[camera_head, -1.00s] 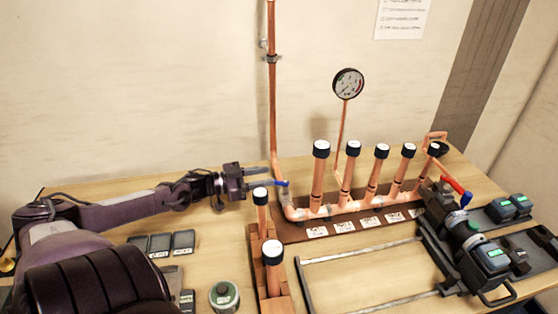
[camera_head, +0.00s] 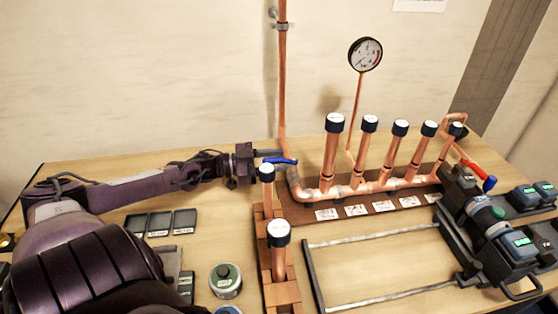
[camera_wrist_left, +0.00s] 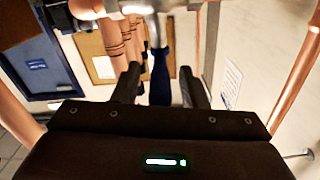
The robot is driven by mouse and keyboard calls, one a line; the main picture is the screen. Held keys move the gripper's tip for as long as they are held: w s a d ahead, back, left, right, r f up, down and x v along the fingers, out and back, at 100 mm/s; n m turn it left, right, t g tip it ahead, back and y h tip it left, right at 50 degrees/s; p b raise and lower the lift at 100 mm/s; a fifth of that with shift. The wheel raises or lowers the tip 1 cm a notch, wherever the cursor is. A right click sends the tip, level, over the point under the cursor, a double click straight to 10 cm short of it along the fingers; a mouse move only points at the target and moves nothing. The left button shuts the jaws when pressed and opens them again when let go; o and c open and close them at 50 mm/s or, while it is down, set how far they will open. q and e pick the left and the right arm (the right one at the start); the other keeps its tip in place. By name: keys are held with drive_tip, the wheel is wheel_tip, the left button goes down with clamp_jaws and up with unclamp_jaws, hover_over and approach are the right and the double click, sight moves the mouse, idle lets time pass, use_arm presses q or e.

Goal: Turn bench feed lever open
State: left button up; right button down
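A blue lever (camera_head: 281,161) sits at the foot of the tall copper pipe (camera_head: 283,85), at the left end of the manifold. In the left wrist view the blue lever (camera_wrist_left: 161,84) runs between the two dark fingers of my left gripper (camera_wrist_left: 159,74). Gaps show on both sides of it, so the gripper is open around the lever and not clamped. In the head view my left gripper (camera_head: 268,157) reaches in from the left at the lever. The lever's pivot is partly cut off at the top of the wrist view. My right gripper is not in view.
Several capped copper risers (camera_head: 331,155) and a round gauge (camera_head: 365,54) stand right of the lever. A capped post (camera_head: 279,250) stands in front. A red-handled valve (camera_head: 478,173) is at the far right. Dark trays (camera_head: 159,223) and a green-topped tin (camera_head: 226,280) lie nearer.

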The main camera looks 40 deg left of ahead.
use_arm(q)
drive_tip(key=shift+w+d, duration=0.45)
drive_tip(key=shift+w, duration=0.05)
drive_tip(key=shift+c, duration=0.2)
clamp_jaws()
